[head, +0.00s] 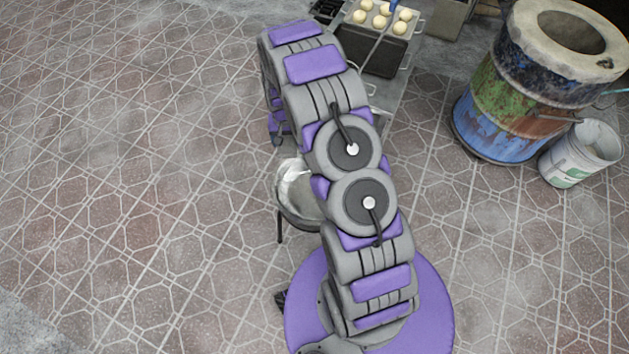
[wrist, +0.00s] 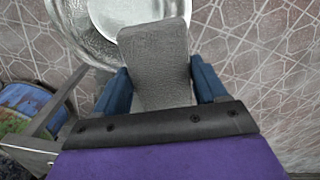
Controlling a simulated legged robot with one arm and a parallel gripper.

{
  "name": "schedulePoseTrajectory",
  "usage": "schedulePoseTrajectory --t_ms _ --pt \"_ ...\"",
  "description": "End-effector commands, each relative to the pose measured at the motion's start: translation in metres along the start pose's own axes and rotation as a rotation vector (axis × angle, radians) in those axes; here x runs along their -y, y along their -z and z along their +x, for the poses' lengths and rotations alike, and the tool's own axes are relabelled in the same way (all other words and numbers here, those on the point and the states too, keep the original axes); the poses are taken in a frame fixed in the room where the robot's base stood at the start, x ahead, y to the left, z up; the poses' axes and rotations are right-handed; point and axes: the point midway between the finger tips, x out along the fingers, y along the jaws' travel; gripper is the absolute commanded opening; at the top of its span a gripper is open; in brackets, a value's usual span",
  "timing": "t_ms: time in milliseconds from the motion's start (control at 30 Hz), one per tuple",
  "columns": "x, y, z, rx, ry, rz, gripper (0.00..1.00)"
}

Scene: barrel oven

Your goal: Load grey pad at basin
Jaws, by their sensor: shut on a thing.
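The grey pad (wrist: 155,50) is a flat textured slab in the wrist view, held between the two blue fingers of my gripper (wrist: 160,75). Its far end overlaps the shiny metal basin (wrist: 78,28) in that picture. I cannot tell whether the pad touches the basin. In the head view the basin (head: 293,190) stands on dark legs on the floor, partly hidden behind my arm. The gripper and the pad are hidden by my arm there.
A painted barrel oven (head: 490,100) stands at the right with a white bucket (head: 575,158) beside it. In the wrist view a blue-green item (wrist: 22,105) sits at left. Tiled floor is clear at left.

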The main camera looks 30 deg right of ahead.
Motion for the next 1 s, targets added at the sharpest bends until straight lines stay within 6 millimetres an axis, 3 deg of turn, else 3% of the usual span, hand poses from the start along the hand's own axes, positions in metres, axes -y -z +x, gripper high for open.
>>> schedulePoseTrajectory --t_ms 33,200,500,700,1000 --pt "-0.007 -0.001 0.022 0.006 -0.002 0.039 0.47" --pt "-0.028 -0.007 0.088 0.006 -0.009 0.171 0.47" --pt "-0.072 -0.029 0.188 -0.002 -0.014 0.385 0.47" --pt "-0.089 -0.04 0.22 -0.009 -0.013 0.458 0.47" --pt "-0.092 -0.043 0.234 -0.01 -0.015 0.474 0.47"
